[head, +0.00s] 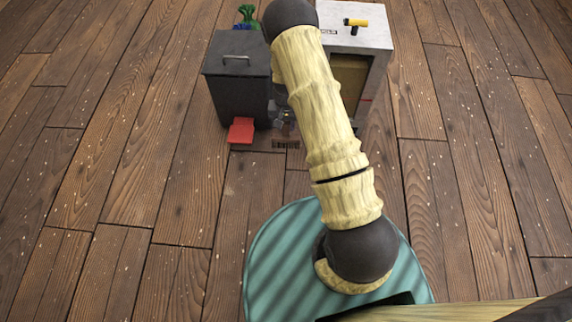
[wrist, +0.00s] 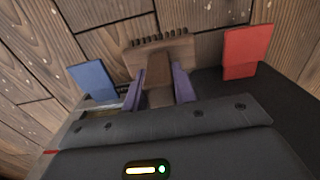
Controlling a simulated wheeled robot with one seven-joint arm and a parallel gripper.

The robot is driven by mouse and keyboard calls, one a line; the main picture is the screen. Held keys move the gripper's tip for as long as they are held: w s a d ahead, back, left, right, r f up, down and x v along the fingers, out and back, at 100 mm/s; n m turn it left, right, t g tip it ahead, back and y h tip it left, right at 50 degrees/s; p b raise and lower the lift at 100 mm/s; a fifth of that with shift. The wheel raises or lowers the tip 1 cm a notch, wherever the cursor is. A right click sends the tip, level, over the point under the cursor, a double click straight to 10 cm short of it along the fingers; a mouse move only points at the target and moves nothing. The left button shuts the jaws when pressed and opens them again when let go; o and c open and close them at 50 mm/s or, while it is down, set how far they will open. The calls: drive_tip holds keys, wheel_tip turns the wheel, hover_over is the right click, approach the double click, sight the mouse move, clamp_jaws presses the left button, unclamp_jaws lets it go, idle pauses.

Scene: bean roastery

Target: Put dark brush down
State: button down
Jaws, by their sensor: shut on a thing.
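The dark brush (wrist: 159,60) is brown, with a wide head and a row of dark bristles. My gripper (wrist: 160,86) is shut on its handle, with a purple finger on each side. The bristle end points away from my gripper over the wood floor. In the head view the brush (head: 286,142) shows low in front of the gap between the dark bin and the white cabinet. My arm hides most of my gripper there. I cannot tell whether the brush touches the floor.
A dark lidded bin (head: 237,80) with a red plate (head: 241,131) at its foot stands left of my arm. A white cabinet (head: 372,42) with a yellow-handled thing (head: 356,22) on top stands right. A blue plate (wrist: 92,80) shows in the wrist view. The surrounding floor is clear.

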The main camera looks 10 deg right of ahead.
sight(286, 137)
drive_tip(key=shift+f, duration=0.9)
wheel_tip(286, 137, down, 6)
drive_tip(key=b, duration=0.4)
drive_tip(key=shift+f, duration=0.1)
wheel_tip(286, 137, down, 4)
drive_tip(key=b, duration=0.2)
drive_tip(key=shift+b, duration=0.4)
drive_tip(key=c, duration=1.1)
unclamp_jaws()
